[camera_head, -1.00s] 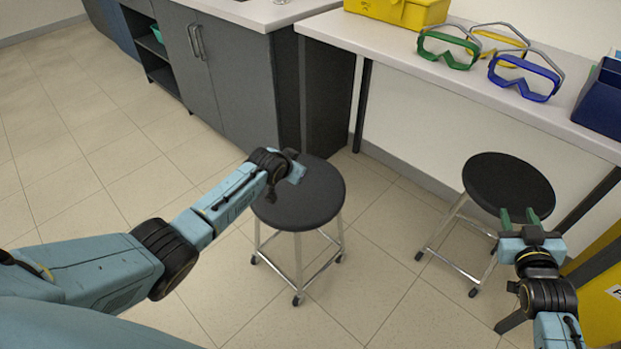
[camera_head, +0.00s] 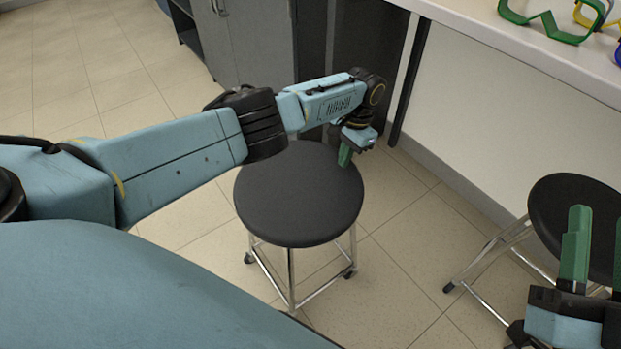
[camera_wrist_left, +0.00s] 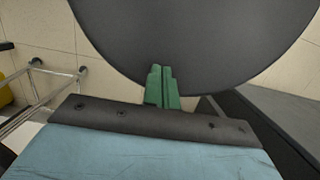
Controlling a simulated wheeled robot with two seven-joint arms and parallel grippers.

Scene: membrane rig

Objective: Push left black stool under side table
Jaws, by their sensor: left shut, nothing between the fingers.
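The left black stool (camera_head: 298,205) stands upright on chrome legs with small casters, out on the floor in front of the side table (camera_head: 500,42). My left arm reaches across behind the seat. My left gripper (camera_head: 345,157) is shut and empty at the seat's far right rim; its green fingers (camera_wrist_left: 162,86) overlap the dark seat edge (camera_wrist_left: 190,45) in the left wrist view. I cannot tell whether they touch it. My right gripper (camera_head: 596,248) is open, in front of the right black stool (camera_head: 570,205), and partly cut off by the frame.
A grey cabinet (camera_head: 250,40) stands behind the left stool, next to the table's dark leg (camera_head: 408,85). Green goggles (camera_head: 548,28) lie on the tabletop. Tiled floor (camera_head: 400,240) is clear between the two stools and under the table's near part.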

